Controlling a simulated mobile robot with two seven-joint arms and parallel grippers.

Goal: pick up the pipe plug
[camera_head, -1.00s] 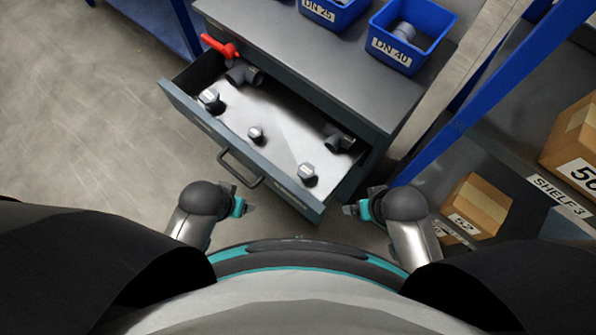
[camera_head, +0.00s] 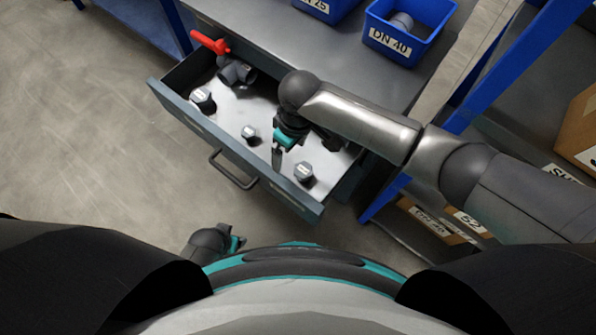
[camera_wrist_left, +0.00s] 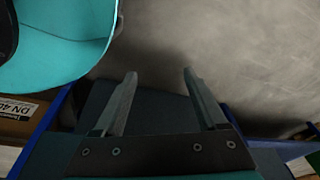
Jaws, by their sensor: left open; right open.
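The open drawer (camera_head: 240,167) holds three small dark grey fittings with pale labelled tops: one at the left (camera_head: 203,99), a smaller one in the middle (camera_head: 249,134) and one near the right front (camera_head: 304,172). These look like plugs or caps; I cannot tell for certain which is the pipe plug. My right gripper (camera_head: 277,158) is open and points down over the drawer, between the middle and right-front fittings, touching neither as far as I see. My left gripper (camera_head: 238,243) is low in front of the drawer. In the left wrist view its fingers (camera_wrist_left: 160,85) are apart and empty.
A red-handled valve (camera_head: 235,72) lies at the drawer's back left. Another grey fitting (camera_head: 332,142) is partly hidden by my right arm. Blue bins (camera_head: 396,45) stand on the cabinet top (camera_head: 300,50). A blue shelf post (camera_head: 480,95) rises at the right.

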